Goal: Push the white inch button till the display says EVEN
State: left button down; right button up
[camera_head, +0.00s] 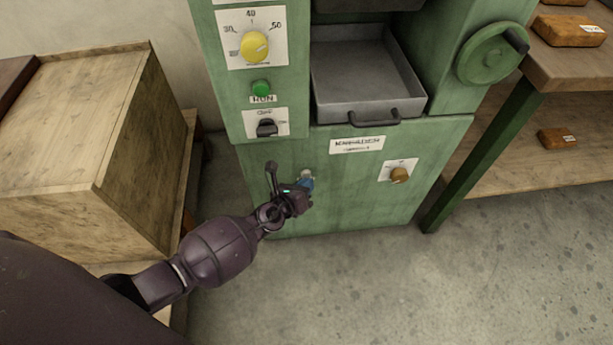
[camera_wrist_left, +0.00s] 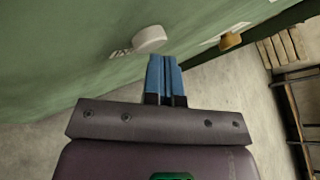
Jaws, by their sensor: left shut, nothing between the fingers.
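The white inch button (camera_head: 306,173) sticks out of the lower front of the green machine, partly behind my gripper. In the left wrist view it is a round white knob (camera_wrist_left: 149,38) with a small label beside it, just beyond and left of the fingertips. My left gripper (camera_head: 307,184) is at the machine's front, its blue fingers shut together and empty. The fingertips (camera_wrist_left: 163,60) are close to the button; I cannot tell whether they touch it. No display reading EVEN or anything else is visible. My right gripper is out of view.
The machine (camera_head: 345,205) carries a yellow dial (camera_head: 254,46), green RUN button (camera_head: 261,88), black switch (camera_head: 267,127), brown knob (camera_head: 399,174) and grey tray (camera_head: 365,92). A wooden crate (camera_head: 125,165) stands left, and a bench (camera_head: 565,70) stands right. Open floor lies in front.

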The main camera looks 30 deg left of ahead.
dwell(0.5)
pick_arm(q)
jog(key=shift+s+d, duration=0.45)
jog(key=shift+s, duration=0.25)
jog(key=shift+s+d, duration=0.1)
jog(key=shift+s, duration=0.05)
jog(key=s+d, duration=0.1)
jog(key=s, duration=0.1)
jog(key=s+d+p, duration=0.1)
jog(key=s, duration=0.1)
jog(key=shift+d, duration=0.35)
dwell(0.6)
